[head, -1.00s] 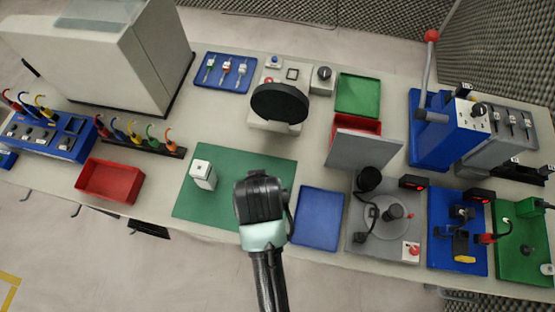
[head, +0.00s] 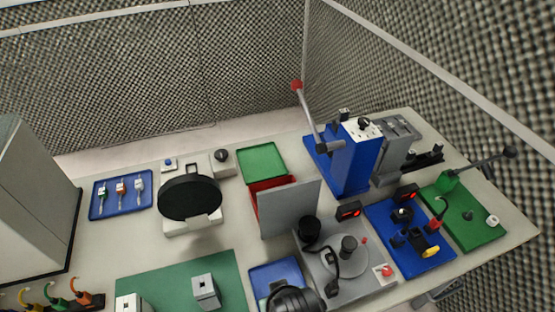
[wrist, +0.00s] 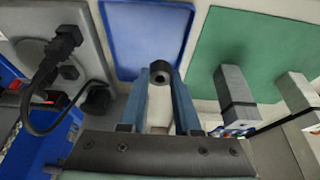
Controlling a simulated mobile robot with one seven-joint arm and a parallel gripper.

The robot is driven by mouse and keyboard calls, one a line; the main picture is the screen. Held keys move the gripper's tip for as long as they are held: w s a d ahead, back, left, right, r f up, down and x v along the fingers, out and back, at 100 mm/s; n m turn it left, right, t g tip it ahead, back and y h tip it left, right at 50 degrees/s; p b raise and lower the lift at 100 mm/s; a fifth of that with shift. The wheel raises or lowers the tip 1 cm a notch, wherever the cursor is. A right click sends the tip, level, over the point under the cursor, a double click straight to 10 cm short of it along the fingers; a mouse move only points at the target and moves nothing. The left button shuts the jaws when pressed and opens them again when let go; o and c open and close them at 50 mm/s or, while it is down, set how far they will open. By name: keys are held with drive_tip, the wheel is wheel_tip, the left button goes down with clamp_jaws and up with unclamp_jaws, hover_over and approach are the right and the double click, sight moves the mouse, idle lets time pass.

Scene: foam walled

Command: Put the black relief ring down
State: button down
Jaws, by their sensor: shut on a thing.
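In the wrist view the black relief ring (wrist: 160,73), a short dark cylinder with a hole, sits between the tips of my gripper (wrist: 161,77). The two blue fingers are shut on it. The ring is over or near the edge of a blue tray (wrist: 143,30); I cannot tell its height. In the head view only a dark part of my arm shows at the bottom edge, in front of the blue tray (head: 262,272); the ring and fingertips are hidden or out of frame.
A green mat (head: 170,278) with two grey-white blocks (head: 205,292) lies left of the blue tray. A grey plate station (head: 375,284) with a black cable stands right of it. A grey panel (head: 290,208) leans by a red bin (head: 254,210) behind it.

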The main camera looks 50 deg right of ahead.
wheel_tip(320, 180, down, 7)
drive_tip(key=shift+a+r, duration=0.1)
drive_tip(key=shift+r, duration=0.1)
drive_tip(key=shift+f, duration=0.1)
drive_tip(key=shift+f, duration=0.15)
drive_tip(key=c, duration=0.9)
unclamp_jaws()
drive_tip(key=v, duration=1.2)
drive_tip(key=shift+r, duration=0.25)
